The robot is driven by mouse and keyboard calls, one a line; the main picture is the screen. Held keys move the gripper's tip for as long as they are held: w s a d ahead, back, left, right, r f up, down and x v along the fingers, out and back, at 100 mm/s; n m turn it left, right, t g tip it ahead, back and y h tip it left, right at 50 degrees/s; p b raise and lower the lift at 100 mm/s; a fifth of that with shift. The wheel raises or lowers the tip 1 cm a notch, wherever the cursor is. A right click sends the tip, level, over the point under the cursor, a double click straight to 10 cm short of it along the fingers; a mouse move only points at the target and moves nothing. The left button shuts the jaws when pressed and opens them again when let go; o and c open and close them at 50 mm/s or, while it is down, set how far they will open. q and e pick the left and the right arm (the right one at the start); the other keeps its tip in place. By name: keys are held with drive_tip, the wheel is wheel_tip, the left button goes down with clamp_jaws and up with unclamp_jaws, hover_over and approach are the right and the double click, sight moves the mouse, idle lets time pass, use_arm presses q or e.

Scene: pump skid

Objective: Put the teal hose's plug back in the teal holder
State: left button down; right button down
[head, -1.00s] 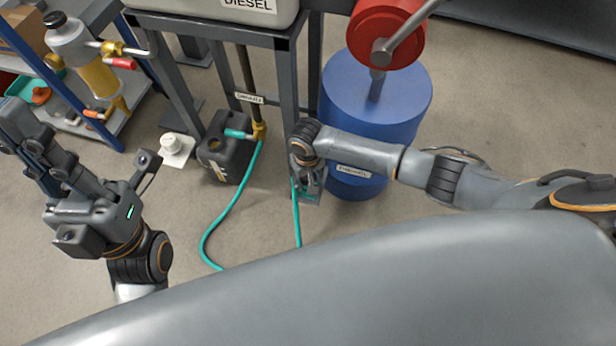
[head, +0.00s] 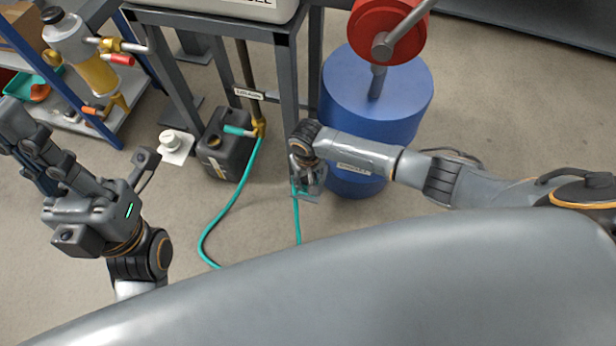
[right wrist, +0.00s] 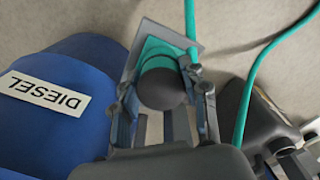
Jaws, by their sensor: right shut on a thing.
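My right gripper (head: 308,182) is low beside the blue drum and mostly hidden by its own wrist in the head view. In the right wrist view its fingers (right wrist: 168,112) are shut on the plug (right wrist: 162,88), which has a dark round end. A teal round part (right wrist: 160,52) shows just beyond it, against a grey square plate (right wrist: 208,48); I cannot tell whether plug and holder are joined. The teal hose (head: 297,225) runs down from there; it also shows in the wrist view (right wrist: 190,18). My left gripper (head: 22,135) is at the left; its finger opening is unclear.
The blue drum (head: 375,100) stands right of my right gripper. A black canister (head: 225,150) and a frame leg (head: 288,90) stand to its left. The hose's other stretch (head: 212,230) loops on the floor. A shelf (head: 75,90) is at left.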

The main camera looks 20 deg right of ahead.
drive_tip(key=c, duration=0.6)
unclamp_jaws()
wheel_tip(320, 180, up, 12)
drive_tip(key=shift+a+r, duration=0.1)
